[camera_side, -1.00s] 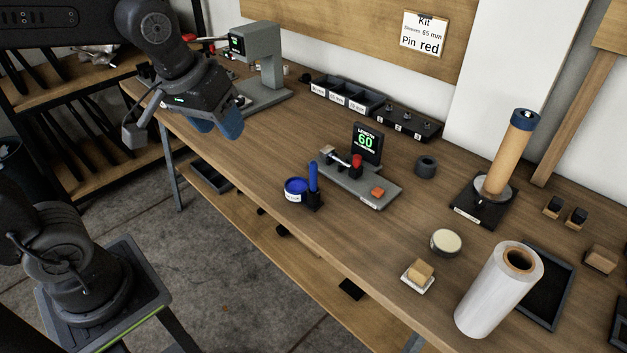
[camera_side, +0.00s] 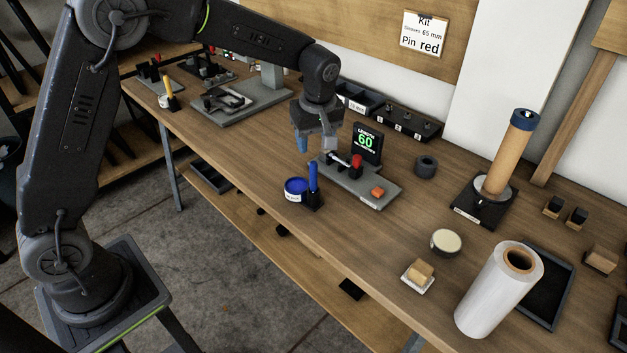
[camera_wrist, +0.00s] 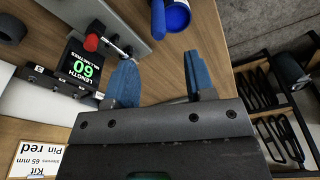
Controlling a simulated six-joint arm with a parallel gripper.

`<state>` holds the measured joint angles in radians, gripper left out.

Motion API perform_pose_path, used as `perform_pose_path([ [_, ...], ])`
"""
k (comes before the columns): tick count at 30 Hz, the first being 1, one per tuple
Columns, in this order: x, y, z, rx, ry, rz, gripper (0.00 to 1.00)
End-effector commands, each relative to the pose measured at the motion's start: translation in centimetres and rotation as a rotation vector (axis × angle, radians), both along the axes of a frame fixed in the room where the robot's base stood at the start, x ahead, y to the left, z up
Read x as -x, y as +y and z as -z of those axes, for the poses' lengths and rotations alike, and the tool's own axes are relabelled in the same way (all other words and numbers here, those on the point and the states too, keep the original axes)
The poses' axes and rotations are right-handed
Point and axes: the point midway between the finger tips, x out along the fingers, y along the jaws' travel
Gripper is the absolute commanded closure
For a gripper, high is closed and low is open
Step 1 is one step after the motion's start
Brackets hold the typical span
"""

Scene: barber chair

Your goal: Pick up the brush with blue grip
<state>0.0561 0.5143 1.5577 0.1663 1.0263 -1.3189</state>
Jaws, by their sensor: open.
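The brush with blue grip (camera_side: 313,177) stands upright in a small black holder near the table's front edge. Beside it on the left is a round pot with blue contents (camera_side: 296,188). In the wrist view the brush (camera_wrist: 158,18) is at the top edge, partly cut off, with the blue pot (camera_wrist: 177,16) next to it. My gripper (camera_side: 316,146) is above the table, behind the brush and apart from it. In the wrist view its blue fingers (camera_wrist: 161,75) are spread with nothing between them.
A grey fixture (camera_side: 362,186) with a red knob and a display (camera_side: 367,143) reading 60 stands close to my gripper. A yellow-gripped brush (camera_side: 169,88) stands at the far left. Black bins (camera_side: 361,101) line the wall. A white roll (camera_side: 497,290) stands front right.

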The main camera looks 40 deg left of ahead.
Motion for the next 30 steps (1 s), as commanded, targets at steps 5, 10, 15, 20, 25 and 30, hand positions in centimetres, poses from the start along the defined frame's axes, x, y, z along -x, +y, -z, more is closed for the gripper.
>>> perform_pose_path([
  [5,-0.1,0.5,3.5,-0.001,0.004,-0.001,0.51],
  [10,-0.3,0.7,5.2,0.000,0.001,0.001,0.51],
  [15,-0.3,0.8,6.4,0.000,0.001,0.001,0.51],
  [20,-0.5,0.9,8.9,0.001,0.004,0.002,0.51],
  [25,-0.6,1.2,10.4,0.001,0.002,0.001,0.51],
  [30,-0.7,1.2,10.5,0.002,0.000,0.000,0.51],
])
